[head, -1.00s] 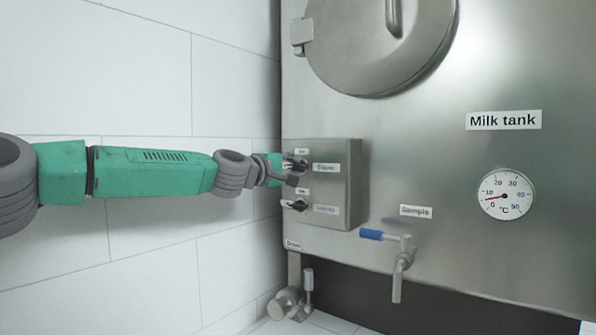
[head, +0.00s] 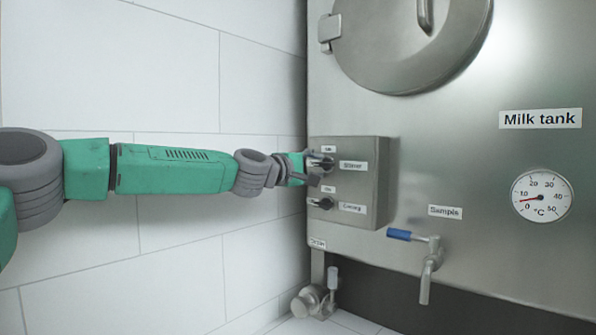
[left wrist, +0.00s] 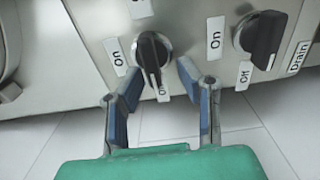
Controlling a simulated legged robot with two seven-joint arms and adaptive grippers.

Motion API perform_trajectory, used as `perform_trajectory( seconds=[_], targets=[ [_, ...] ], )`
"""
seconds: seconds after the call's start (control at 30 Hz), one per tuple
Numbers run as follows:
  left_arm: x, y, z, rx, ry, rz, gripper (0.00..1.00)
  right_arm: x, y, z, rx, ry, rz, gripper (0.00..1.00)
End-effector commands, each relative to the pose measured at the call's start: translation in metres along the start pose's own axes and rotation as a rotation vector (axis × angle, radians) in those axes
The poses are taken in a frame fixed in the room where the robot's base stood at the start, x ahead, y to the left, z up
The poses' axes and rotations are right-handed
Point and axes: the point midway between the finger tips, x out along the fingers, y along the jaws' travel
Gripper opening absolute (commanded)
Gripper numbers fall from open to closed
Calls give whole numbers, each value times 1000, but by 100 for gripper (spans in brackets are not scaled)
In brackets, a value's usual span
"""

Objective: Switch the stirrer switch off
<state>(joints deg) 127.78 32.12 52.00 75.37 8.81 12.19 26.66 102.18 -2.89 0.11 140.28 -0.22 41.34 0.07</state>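The stirrer switch (left wrist: 152,58) is a black knob on the grey control box (head: 368,205); its handle points down toward a partly hidden label in the left wrist view. An "On" label (left wrist: 114,50) is left of it. My left gripper (left wrist: 158,80) is at the switch, its two blue-padded fingers apart, one on each side of the handle's lower end. I cannot tell whether they touch it. My right gripper is not in view.
The cooling knob (left wrist: 262,38) is close beside the stirrer switch, below it in the head view. The milk tank (head: 450,165) carries a sample tap (head: 430,262) and a dial thermometer (head: 542,197). A white tiled wall (head: 150,70) is on the left.

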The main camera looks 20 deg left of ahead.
Motion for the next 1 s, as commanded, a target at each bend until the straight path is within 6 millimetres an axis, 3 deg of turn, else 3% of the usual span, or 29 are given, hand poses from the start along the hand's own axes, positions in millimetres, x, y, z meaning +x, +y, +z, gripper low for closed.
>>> perform_trajectory(
  seconds=[0.5,0.7,1.0],
  targets=[
    [-97,-1,-9,-7,3,3,31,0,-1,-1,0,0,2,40],
    [-111,-2,-8,-7,3,1,31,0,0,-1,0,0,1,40],
    [-112,-2,-6,-5,2,0,31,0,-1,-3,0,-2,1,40]
  ],
)
